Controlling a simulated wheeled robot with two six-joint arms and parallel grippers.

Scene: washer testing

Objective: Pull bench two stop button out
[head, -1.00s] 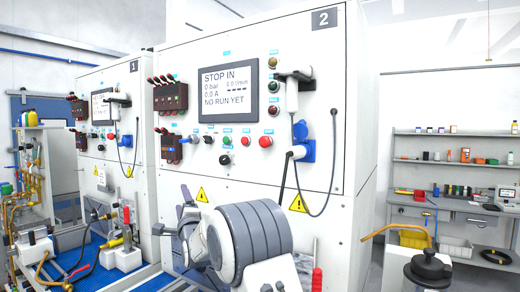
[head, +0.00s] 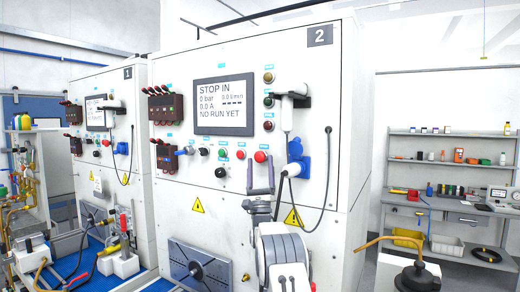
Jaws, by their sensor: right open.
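Bench two (head: 225,55) is the white cabinet marked "2". Its screen (head: 223,105) reads STOP IN, with 0 bar and 0.0 A. The red mushroom-shaped stop button (head: 260,156) is on the panel below the screen, right of a green button (head: 240,154). My right gripper (head: 260,166) points up at the panel with its two grey fingers apart. The fingertips appear just below and to either side of the red button. Whether they touch the panel or how far off they are, I cannot tell. My left gripper is out of view.
A blue socket with a white plug (head: 298,160) and hanging black cable is right of the stop button. A white handheld device (head: 287,108) hangs above it. Dark terminal blocks (head: 167,108) are on the left. Bench one (head: 97,85) stands further left; shelves (head: 450,135) stand at right.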

